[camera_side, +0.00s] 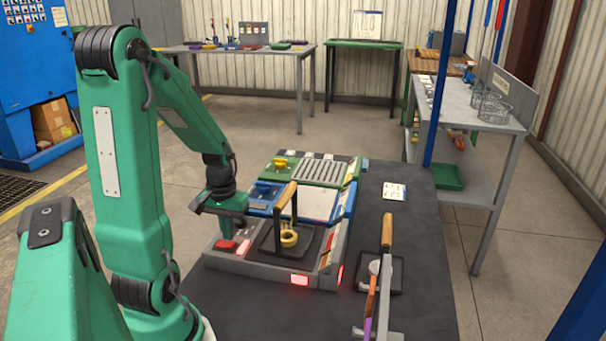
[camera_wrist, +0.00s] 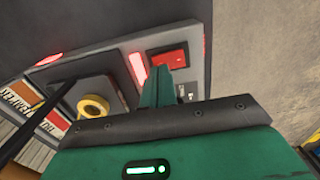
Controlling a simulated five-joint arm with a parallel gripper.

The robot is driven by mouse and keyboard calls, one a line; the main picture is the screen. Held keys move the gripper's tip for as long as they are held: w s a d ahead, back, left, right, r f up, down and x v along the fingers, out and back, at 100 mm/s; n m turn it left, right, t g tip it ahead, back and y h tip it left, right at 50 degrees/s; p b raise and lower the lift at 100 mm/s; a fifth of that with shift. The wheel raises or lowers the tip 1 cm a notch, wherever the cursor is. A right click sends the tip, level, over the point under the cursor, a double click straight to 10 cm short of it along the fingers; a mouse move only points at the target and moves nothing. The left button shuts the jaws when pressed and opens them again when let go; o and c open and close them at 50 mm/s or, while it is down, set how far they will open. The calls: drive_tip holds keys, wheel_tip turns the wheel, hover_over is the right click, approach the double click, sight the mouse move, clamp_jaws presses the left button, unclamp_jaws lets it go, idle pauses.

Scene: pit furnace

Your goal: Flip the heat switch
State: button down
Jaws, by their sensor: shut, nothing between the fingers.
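A red switch (camera_side: 226,246), taken to be the heat switch, sits at the front left corner of the grey furnace unit (camera_side: 262,269). In the wrist view the red switch (camera_wrist: 169,60) lies in a dark frame just beyond my fingertips. My gripper (camera_side: 239,222) is shut and empty, pointing down above that corner. In the wrist view its closed fingers (camera_wrist: 156,76) overlap the lower left of the switch frame. I cannot tell whether they touch it. A red lit strip (camera_side: 243,248) glows beside the switch.
Blue and green panels (camera_side: 304,171) lie behind. Another wooden-handled tool (camera_side: 387,232) stands at the right. The dark bench (camera_side: 425,270) is clear at far right.

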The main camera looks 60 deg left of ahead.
sight(230, 244)
drive_tip(key=shift+f, duration=0.9)
idle(0.9)
drive_tip(key=shift+r, duration=3.55)
drive_tip(key=w+d+r+m+t, duration=0.1)
drive_tip(key=d+r+m, duration=0.3)
drive_tip(key=d, duration=0.6)
drive_tip(key=w+d+r+m+t, duration=0.1)
drive_tip(key=d+r+m+t, duration=0.3)
drive_tip(key=d+r, duration=0.3)
drive_tip(key=d+m, duration=0.1)
drive_tip(key=d, duration=0.2)
drive_tip(key=shift+w+d+r+t, duration=0.2)
drive_tip(key=shift+d+r+t, duration=0.1)
drive_tip(key=shift+d, duration=0.1)
